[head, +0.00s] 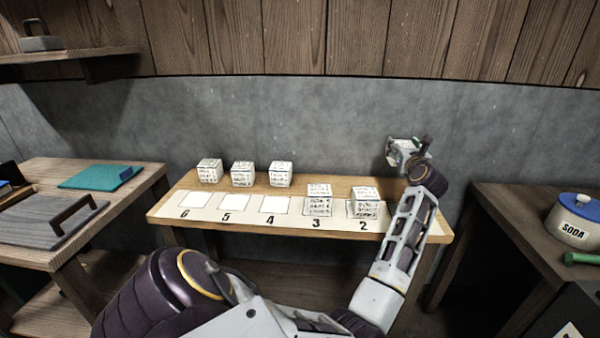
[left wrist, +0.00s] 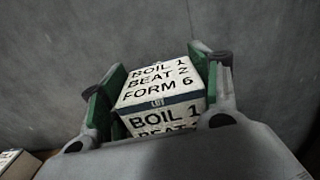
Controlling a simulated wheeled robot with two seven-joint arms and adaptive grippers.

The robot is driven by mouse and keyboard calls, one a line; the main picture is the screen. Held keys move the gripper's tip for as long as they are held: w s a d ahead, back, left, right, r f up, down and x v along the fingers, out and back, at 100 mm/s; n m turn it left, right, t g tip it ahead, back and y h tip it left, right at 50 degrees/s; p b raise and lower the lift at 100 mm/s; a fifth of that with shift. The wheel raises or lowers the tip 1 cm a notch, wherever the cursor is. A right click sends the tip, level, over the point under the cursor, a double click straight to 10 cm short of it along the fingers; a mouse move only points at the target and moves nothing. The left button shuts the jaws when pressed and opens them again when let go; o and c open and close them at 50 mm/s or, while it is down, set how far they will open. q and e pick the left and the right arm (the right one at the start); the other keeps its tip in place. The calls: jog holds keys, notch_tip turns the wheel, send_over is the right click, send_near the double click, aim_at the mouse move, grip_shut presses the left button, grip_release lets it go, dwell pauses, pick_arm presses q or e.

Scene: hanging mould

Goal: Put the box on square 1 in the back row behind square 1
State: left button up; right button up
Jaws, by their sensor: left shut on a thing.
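My left gripper (head: 404,153) is shut on a white box, raised above the back right end of the table (head: 290,188). In the left wrist view the box (left wrist: 160,92) sits between the two green-padded fingers, tilted, with black print reading "BOIL 1 BEAT 2 FORM 6". Square 1 is hidden behind my left arm. Boxes stand on square 3 (head: 318,199) and square 2 (head: 364,202). Squares 6, 5 and 4 (head: 275,204) are bare, with a box (head: 281,174) behind each in the back row. My right gripper is not in view.
The back row is clear behind squares 3 and 2. A grey wall (head: 270,120) rises close behind the table. A counter with a soda pot (head: 575,221) stands at the right. A left table holds a teal board (head: 100,177) and a grey lid (head: 45,215).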

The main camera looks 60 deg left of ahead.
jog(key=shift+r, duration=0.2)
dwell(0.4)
pick_arm(q)
notch_tip(320, 180, down, 6)
jog(key=shift+r+b, duration=0.25)
jog(key=shift+b, duration=0.65)
jog(key=shift+f, duration=0.65)
jog(key=shift+f+b, duration=0.8)
jog(key=shift+f, duration=0.8)
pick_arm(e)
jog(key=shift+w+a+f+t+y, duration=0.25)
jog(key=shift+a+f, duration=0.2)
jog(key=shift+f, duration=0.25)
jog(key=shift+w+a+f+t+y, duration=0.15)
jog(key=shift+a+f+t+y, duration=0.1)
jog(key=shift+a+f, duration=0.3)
pick_arm(q)
jog(key=shift+f, duration=0.15)
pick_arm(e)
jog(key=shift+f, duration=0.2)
